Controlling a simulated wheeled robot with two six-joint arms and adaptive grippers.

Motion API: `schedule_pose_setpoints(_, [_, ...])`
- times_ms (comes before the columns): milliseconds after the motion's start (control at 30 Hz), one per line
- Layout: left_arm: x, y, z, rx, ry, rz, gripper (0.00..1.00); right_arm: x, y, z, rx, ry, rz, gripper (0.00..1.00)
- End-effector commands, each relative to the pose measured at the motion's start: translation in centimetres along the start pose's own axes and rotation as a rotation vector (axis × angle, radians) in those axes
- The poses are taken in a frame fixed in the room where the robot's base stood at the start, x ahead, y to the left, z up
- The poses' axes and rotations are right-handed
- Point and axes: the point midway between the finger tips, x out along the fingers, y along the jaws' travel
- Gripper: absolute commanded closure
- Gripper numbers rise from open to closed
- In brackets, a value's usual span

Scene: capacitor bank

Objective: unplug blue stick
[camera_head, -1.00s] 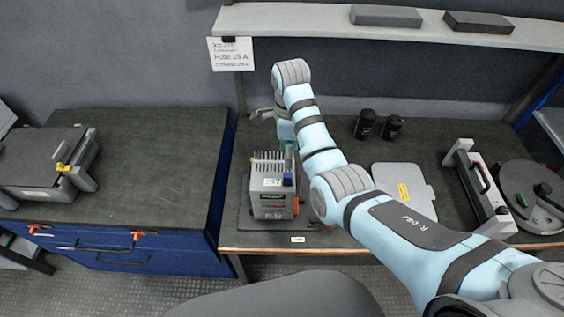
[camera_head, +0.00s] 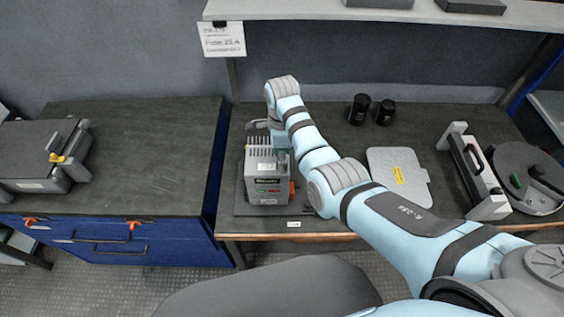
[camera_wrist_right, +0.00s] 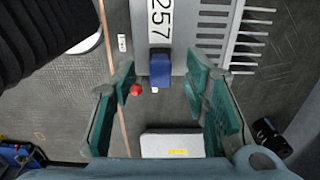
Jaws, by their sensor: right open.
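The grey capacitor box (camera_head: 267,184) stands on the dark bench, with several thin metal fins at its back. The blue stick (camera_wrist_right: 160,70) sits at the box beside a white label reading 257, in the right wrist view. In the head view the stick is hidden behind my right arm and gripper. My right gripper (camera_wrist_right: 162,82) is open, with its teal fingers on either side of the blue stick; I see gaps and cannot tell any contact. It also shows in the head view (camera_head: 281,152), at the box's upper right. My left gripper is not in view.
A grey flat case (camera_head: 399,180) with a yellow label and a white-grey device (camera_head: 480,172) lie to the right. Two black cylinders (camera_head: 360,109) stand behind my arm. A shelf (camera_head: 400,12) hangs above the bench. A red button (camera_wrist_right: 136,89) is close to one finger.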

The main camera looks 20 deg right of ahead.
Motion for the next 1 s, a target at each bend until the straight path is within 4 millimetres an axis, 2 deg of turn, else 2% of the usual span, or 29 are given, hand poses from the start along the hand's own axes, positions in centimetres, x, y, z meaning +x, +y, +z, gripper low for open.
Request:
schedule_pose_setpoints(33, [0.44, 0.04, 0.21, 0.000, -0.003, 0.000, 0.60, 0.63, 0.01, -0.01, 0.000, 0.000, 0.000, 0.58])
schedule_pose_setpoints(167, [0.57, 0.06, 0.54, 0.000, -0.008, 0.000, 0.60, 1.04, 0.02, -0.02, 0.000, 0.000, 0.001, 0.58])
schedule_pose_setpoints(1000, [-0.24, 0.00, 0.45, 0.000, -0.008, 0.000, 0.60, 0.82, -0.01, -0.03, 0.001, 0.001, 0.000, 0.58])
